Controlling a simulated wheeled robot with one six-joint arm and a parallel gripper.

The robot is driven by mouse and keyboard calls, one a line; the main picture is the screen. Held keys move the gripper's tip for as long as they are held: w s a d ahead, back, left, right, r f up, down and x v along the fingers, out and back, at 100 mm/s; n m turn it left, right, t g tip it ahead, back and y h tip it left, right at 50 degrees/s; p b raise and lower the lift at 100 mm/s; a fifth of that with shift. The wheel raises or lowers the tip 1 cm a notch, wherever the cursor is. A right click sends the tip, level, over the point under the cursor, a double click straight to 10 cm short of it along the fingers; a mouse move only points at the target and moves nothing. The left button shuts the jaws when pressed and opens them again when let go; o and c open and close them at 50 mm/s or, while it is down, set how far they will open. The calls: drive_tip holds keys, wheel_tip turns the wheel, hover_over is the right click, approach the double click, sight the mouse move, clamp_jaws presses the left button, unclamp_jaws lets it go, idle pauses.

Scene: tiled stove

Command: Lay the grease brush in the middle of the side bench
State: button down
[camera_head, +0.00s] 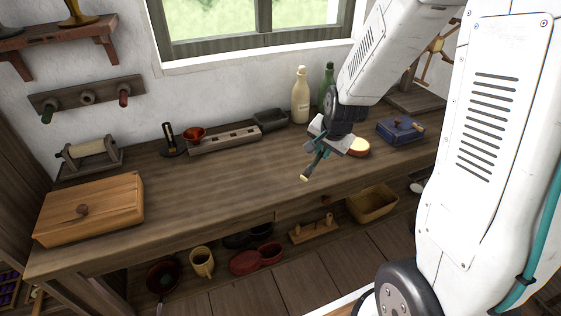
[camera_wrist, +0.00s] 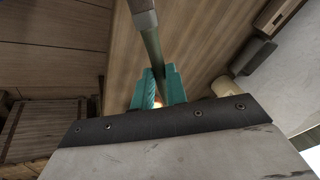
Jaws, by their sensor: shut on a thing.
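My gripper (camera_head: 321,150) hangs over the right half of the wooden side bench (camera_head: 215,185), above its front part. Its teal fingers (camera_wrist: 159,88) are shut on the grease brush (camera_head: 309,170). The brush slants down and to the left in the head view, its pale end lowest and apart from the bench top. In the wrist view the brush (camera_wrist: 151,45) shows as a grey-green shaft running up from between the fingers to a brownish end at the top edge. The part between the fingers is hidden.
The bench's middle is clear. A wooden lidded box (camera_head: 92,210) stands at its left end, a blue box (camera_head: 400,130) at the right. A red-and-cream round thing (camera_head: 357,147) sits behind my gripper. Bottles (camera_head: 300,95) and a slotted wooden block (camera_head: 225,139) line the back.

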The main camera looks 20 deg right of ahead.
drive_tip(key=w+a, duration=0.3)
drive_tip(key=w+a+f, duration=0.1)
drive_tip(key=w+a, duration=0.7)
drive_tip(key=shift+f, duration=0.25)
drive_tip(key=shift+w+f, duration=0.1)
drive_tip(key=shift+w, duration=0.05)
drive_tip(key=shift+f, duration=1.65)
drive_tip(key=shift+f, duration=0.2)
drive_tip(key=c, duration=1.4)
unclamp_jaws()
drive_tip(key=shift+r, duration=0.15)
